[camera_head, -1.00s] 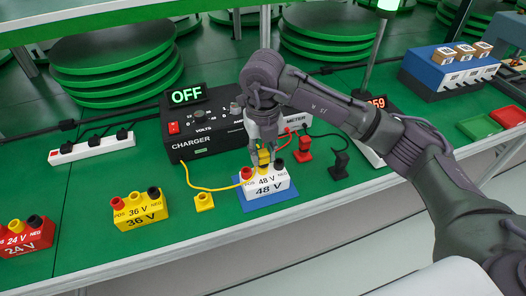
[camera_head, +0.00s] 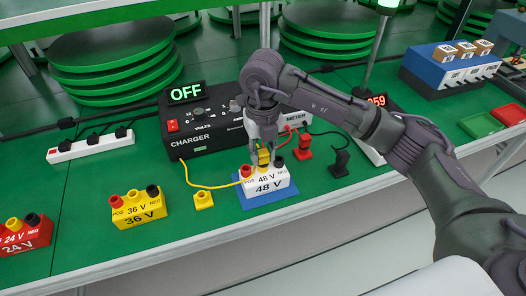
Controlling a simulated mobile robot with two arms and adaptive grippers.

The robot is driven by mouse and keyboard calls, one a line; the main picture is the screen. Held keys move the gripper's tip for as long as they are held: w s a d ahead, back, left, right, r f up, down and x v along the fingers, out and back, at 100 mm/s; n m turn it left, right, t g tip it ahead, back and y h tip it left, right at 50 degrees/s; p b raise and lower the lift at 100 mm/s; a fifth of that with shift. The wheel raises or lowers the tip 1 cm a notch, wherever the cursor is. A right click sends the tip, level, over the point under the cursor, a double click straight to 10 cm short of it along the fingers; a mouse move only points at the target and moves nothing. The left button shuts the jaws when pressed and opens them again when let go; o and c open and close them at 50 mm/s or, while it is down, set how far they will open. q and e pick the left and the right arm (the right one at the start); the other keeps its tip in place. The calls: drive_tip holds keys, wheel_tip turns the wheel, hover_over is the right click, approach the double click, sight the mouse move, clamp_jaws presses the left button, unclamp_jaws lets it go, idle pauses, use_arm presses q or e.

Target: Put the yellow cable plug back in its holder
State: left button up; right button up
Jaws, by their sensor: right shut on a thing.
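The yellow cable plug (camera_head: 264,158) stands at the middle of the top of the white 48 V battery block (camera_head: 266,186), between its red and black terminals. My right gripper (camera_head: 264,153) reaches down from above and is shut on the plug. The fingers partly hide the plug, so I cannot tell how deep it sits. The yellow cable (camera_head: 205,187) runs from the charger (camera_head: 205,145) toward the plug. The small yellow holder (camera_head: 203,201) stands empty on the green bench, left of the battery block. My left gripper is not in view.
A red plug (camera_head: 305,154) and a black plug (camera_head: 341,161) stand in holders right of the battery. Yellow 36 V (camera_head: 139,211) and red 24 V (camera_head: 25,240) blocks stand at left. The charger display (camera_head: 186,92) reads OFF. Bench between holder and 36 V block is clear.

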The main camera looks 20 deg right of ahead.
sight(263, 151)
drive_tip(key=o, duration=1.1)
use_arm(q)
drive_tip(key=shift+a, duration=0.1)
use_arm(e)
drive_tip(key=shift+r, duration=0.15)
drive_tip(key=shift+r+p, duration=0.7)
drive_tip(key=shift+r, duration=0.2)
drive_tip(key=shift+r+p, duration=1.2)
drive_tip(key=shift+r, duration=0.65)
drive_tip(key=shift+r+p, duration=0.5)
drive_tip(key=shift+r, duration=0.35)
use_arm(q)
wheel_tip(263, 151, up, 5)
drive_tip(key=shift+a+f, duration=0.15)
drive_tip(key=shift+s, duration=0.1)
use_arm(e)
drive_tip(key=shift+s, duration=0.1)
